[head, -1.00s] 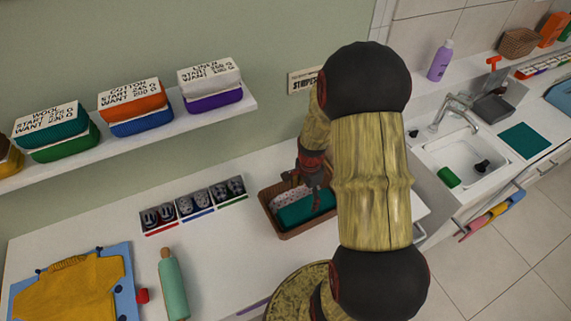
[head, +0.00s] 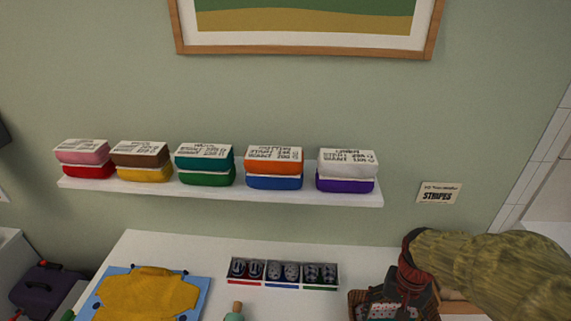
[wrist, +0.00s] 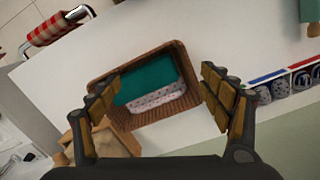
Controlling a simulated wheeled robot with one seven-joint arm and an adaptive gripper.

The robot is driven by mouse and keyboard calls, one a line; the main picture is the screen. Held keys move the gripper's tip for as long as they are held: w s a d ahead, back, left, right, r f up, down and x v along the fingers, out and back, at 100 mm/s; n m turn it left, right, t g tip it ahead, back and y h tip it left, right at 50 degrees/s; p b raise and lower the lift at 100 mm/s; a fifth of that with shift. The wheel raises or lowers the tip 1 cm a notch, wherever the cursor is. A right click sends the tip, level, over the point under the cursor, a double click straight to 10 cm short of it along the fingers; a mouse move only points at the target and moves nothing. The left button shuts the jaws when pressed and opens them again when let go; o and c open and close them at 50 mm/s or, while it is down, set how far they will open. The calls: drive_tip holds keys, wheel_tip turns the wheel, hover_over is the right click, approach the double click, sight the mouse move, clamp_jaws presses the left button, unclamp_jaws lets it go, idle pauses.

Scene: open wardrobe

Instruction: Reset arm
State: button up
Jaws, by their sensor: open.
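My gripper (wrist: 165,100) is open and empty in the wrist view, its two fingers spread on either side of a brown wicker basket (wrist: 157,56) below. The basket holds a folded teal cloth (wrist: 150,78) and a pale patterned cloth (wrist: 160,104). In the head view my gripper (head: 395,302) is at the bottom right, in front of the basket (head: 358,300); its fingertips are hard to make out there. My arm reaches in from the right edge.
A wall shelf (head: 220,192) carries several paired, labelled coloured bundles. Below, a tray of shoes (head: 284,273) and a yellow garment on a blue board (head: 118,284) lie on the white counter (head: 205,250). A framed picture (head: 305,48) and a STRIPES sign (head: 438,193) are on the wall.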

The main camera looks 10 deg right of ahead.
drive_tip(key=s+a+r+n+t+b, duration=0.2)
drive_tip(key=a+r+n+t+b, duration=0.2)
drive_tip(key=a+r, duration=0.9)
drive_tip(key=n+t, duration=0.1)
drive_tip(key=n, duration=0.2)
drive_tip(key=shift+s+r+t, duration=0.2)
drive_tip(key=shift+r+t, duration=0.2)
drive_tip(key=shift+d, duration=0.1)
